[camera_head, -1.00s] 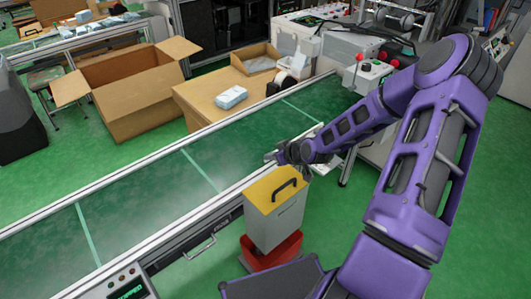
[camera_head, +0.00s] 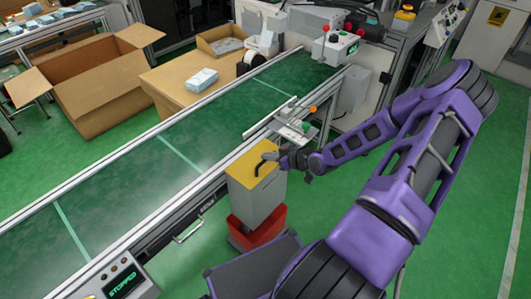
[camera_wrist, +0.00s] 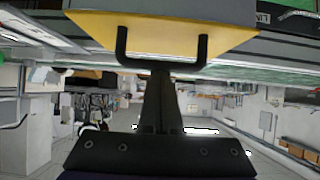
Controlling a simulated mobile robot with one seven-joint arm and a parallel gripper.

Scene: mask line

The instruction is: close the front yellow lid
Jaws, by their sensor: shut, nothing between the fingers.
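The yellow lid (camera_head: 244,163) with a black bar handle (camera_head: 262,168) lies over the top of a grey box (camera_head: 258,197) beside the conveyor; I cannot tell whether it sits fully flush. My gripper (camera_head: 273,158) is shut and empty at the right side of the lid, close by the handle. In the wrist view the yellow lid (camera_wrist: 160,33) and its handle (camera_wrist: 120,45) fill the top, and my shut fingers (camera_wrist: 161,78) point at the middle of the handle. Whether they touch it is not clear.
A red bin (camera_head: 256,226) stands under the grey box. The green conveyor (camera_head: 130,185) runs along its left side, with a control panel (camera_head: 124,284) at the lower left. A metal bracket (camera_head: 292,125) sits just behind my gripper. Green floor is open to the right.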

